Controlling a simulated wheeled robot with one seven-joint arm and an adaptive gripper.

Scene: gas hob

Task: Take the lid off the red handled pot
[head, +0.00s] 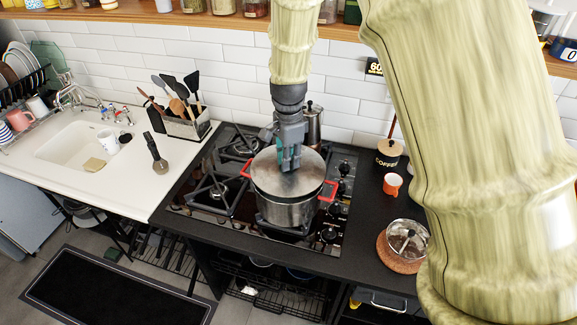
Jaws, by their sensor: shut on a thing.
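The pot (286,212) is steel with red handles and stands on the gas hob (218,195), on a right-hand burner. Its flat steel lid (300,183) lies over the pot's top; I cannot tell whether a small gap lies between lid and rim. My gripper (290,166) points down over the middle of the lid and is shut on the lid's knob. The knob itself is hidden by the fingers.
A tall steel moka pot (313,127) stands close behind my gripper. A utensil holder (188,124) stands left of the hob. White counter at left has free room.

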